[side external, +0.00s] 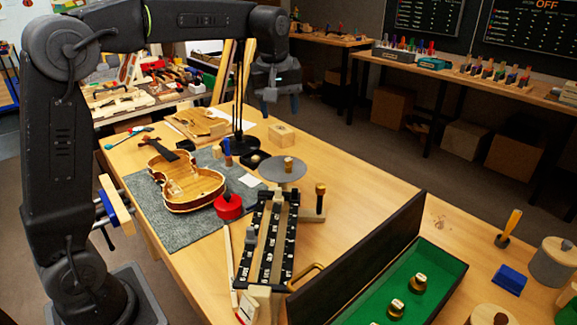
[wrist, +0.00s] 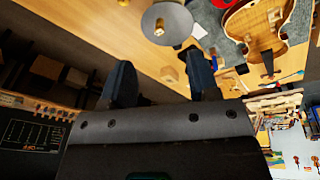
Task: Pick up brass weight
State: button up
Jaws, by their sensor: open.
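Two brass weights stand in the green-lined case (side external: 452,268) at lower right in the side view, one farther back (side external: 420,283) and one nearer (side external: 396,308). A small brass-coloured piece (side external: 289,163) stands on a grey round plate (side external: 272,172) mid-bench; it also shows in the wrist view (wrist: 159,28). My gripper (side external: 282,106) is raised above the far part of the bench, well away from the case. In the wrist view its two fingers (wrist: 162,80) are apart with nothing between them. The case is not visible in the wrist view.
The case's dark lid (side external: 360,262) stands up on its left side. A violin body (side external: 187,182) lies on a grey mat left of the plate. A black-scaled fixture (side external: 268,240), a red round object (side external: 229,207) and a post (side external: 319,198) crowd the middle. A wooden block (side external: 281,135) sits behind.

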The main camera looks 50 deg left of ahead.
aim_at(289, 159)
jog(key=w+a+f+n+g, duration=0.2)
jog(key=w+a+f+n, duration=0.5)
jog(key=w, duration=0.3)
jog(key=shift+m, duration=0.3)
jog(key=f, duration=0.6)
jog(key=a+f, duration=0.1)
jog(key=f, duration=0.2)
jog(key=shift+w+f, duration=0.2)
jog(key=shift+f, duration=0.2)
jog(key=shift+s+a+f, duration=0.1)
jog(key=shift+s+f, duration=0.1)
jog(key=shift+f, duration=1.1)
jog(key=shift+s+f, duration=0.15)
jog(key=shift+f, duration=1.15)
jog(key=shift+c, duration=0.5)
jog(key=c, duration=0.9)
